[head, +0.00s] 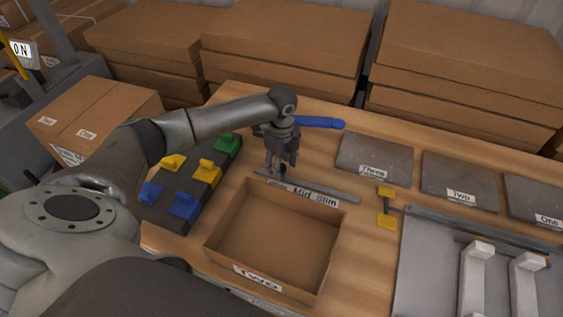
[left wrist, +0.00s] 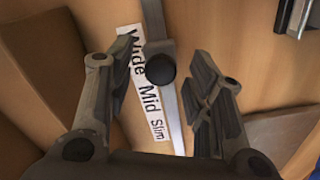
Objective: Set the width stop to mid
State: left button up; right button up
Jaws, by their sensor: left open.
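In the left wrist view the full label (left wrist: 147,85) reads Wide, Mid, Slim. A round black knob (left wrist: 160,69) on a grey slider (left wrist: 158,47) sits on the rail beside the Wide end. My left gripper (head: 274,170) points down over the rail's left end. In the left wrist view its open fingers (left wrist: 163,68) stand on either side of the knob; contact is not visible.
The cardboard box (head: 220,228) marked Two stands in front of the rail. A dark panel with coloured levers (head: 183,203) is left. A blue handle (head: 320,122) lies behind my gripper. Grey plates (head: 373,155) and a yellow piece (head: 386,221) are right.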

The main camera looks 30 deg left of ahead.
pick_arm(q)
grip_shut()
jog(key=d, duration=0.2)
jog(key=w+d+p, duration=0.1)
jog(key=d, duration=0.1)
jog(key=d+p, duration=0.1)
jog(key=d, duration=0.2)
jog(key=shift+w, duration=0.4)
jog(key=shift+d, duration=0.2)
grip_release()
